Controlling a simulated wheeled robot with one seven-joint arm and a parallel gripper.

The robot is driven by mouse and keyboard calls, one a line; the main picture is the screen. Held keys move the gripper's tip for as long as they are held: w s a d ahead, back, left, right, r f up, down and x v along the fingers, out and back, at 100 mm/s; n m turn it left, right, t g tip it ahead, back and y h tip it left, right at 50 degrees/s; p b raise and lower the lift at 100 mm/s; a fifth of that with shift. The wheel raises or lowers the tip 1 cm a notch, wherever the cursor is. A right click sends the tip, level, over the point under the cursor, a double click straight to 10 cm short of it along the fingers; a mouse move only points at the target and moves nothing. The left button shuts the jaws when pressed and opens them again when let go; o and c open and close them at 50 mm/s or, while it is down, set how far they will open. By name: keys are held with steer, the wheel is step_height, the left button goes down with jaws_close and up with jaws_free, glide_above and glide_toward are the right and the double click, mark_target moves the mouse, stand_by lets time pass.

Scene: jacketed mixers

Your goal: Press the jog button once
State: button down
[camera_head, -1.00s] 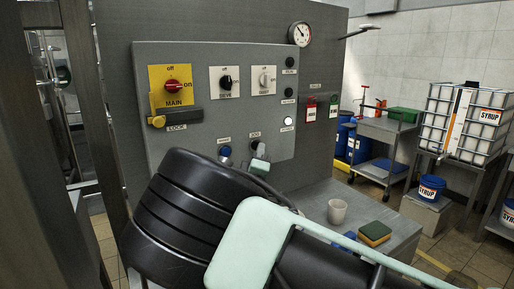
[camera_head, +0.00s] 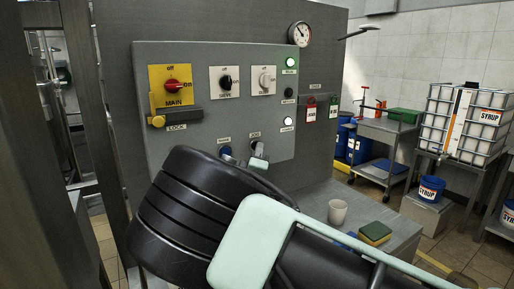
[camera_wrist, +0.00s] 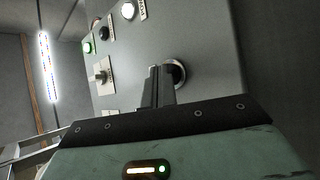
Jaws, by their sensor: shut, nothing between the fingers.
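The jog button (camera_head: 254,146) sits low on the grey control panel, under a small label, and is partly hidden by my gripper. In the wrist view its round collar (camera_wrist: 180,74) shows just beside and behind the fingertips. My gripper (camera_head: 259,160) is shut and empty, its fingers (camera_wrist: 161,72) pointing at the button face. The fingertips overlap the button and look to be at or against it; I cannot tell exact contact or how far it is pushed in. The RUN lamp (camera_head: 290,62) glows green, and it also shows in the wrist view (camera_wrist: 87,47).
A blue button (camera_head: 225,150) sits left of the jog button. Above are the red MAIN switch (camera_head: 173,86) on yellow, a LOCK bar (camera_head: 181,118) and two selector knobs. A white lamp (camera_head: 288,121) is lit at right. A cup (camera_head: 337,212) and sponge (camera_head: 375,232) stand on the ledge.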

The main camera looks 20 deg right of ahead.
steer(key=shift+s, duration=0.1)
steer(key=shift+s+d, duration=0.2)
steer(key=shift+s, duration=0.45)
steer(key=s, duration=0.2)
steer(key=s+d+p, duration=0.1)
steer(key=s, duration=0.2)
steer(key=shift+d, duration=0.15)
stand_by(0.7)
